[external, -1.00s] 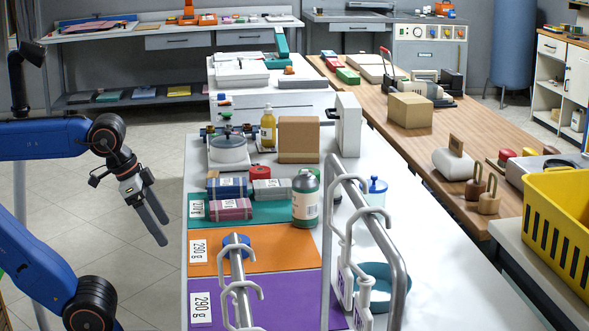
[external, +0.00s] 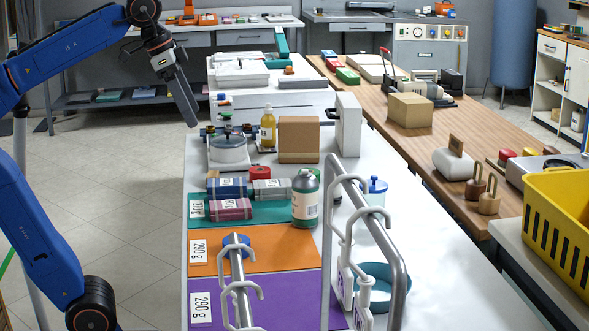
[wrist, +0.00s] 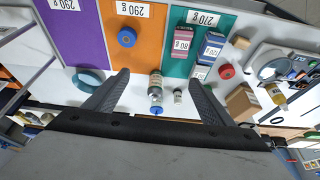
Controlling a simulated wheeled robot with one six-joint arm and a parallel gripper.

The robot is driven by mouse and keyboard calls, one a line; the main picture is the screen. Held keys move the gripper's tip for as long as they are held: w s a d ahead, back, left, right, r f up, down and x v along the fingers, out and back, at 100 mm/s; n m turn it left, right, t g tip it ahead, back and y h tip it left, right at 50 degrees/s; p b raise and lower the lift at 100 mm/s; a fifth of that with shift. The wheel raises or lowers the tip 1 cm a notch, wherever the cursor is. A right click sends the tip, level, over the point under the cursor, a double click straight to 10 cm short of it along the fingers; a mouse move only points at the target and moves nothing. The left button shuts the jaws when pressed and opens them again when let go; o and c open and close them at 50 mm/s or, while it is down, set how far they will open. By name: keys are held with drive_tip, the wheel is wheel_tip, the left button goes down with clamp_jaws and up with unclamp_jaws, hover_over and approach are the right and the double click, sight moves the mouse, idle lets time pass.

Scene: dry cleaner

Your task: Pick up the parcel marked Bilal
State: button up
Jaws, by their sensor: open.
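Three wrapped parcels with white labels lie at the teal mat (external: 262,212): a blue one (external: 228,188), a pink one (external: 229,209) and a grey one (external: 271,189). The pink parcel (wrist: 182,42) and blue parcel (wrist: 212,46) also show in the wrist view, with the grey one (wrist: 200,72) beside them. I cannot read the name Bilal on any label. My gripper (external: 187,105) is raised left of the counter's far part, apart from the parcels. In the wrist view my gripper (wrist: 160,78) has its fingers wide apart with nothing held between them.
An orange mat (external: 285,248) and a purple mat (external: 285,290) lie nearer. A bottle (external: 305,198) stands right of the parcels; a red tape roll (external: 259,172) and scale (external: 228,150) lie behind. A metal rail with hooks (external: 365,225) rises at the front.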

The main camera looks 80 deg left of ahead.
drive_tip(key=w+a+r, duration=0.2)
drive_tip(key=w+a, duration=0.6)
drive_tip(key=w, duration=0.3)
drive_tip(key=m, duration=0.2)
hover_over(293, 119)
drive_tip(key=s, duration=0.4)
drive_tip(key=shift+h, duration=0.4)
drive_tip(key=shift+w+a+f, duration=0.1)
drive_tip(key=shift+a+f, duration=0.1)
drive_tip(key=shift+f, duration=2.65)
drive_tip(key=shift+w+a+f, duration=0.1)
drive_tip(key=shift+a+f, duration=0.05)
drive_tip(key=shift+f, duration=2.7)
drive_tip(key=x, duration=1.1)
drive_tip(key=shift+w+f, duration=0.2)
drive_tip(key=shift+f, duration=0.15)
drive_tip(key=shift+w+x, duration=0.2)
drive_tip(key=shift+x, duration=2.15)
drive_tip(key=shift+w+a+f, duration=0.1)
drive_tip(key=shift+w+f, duration=0.05)
drive_tip(key=shift+f, duration=0.1)
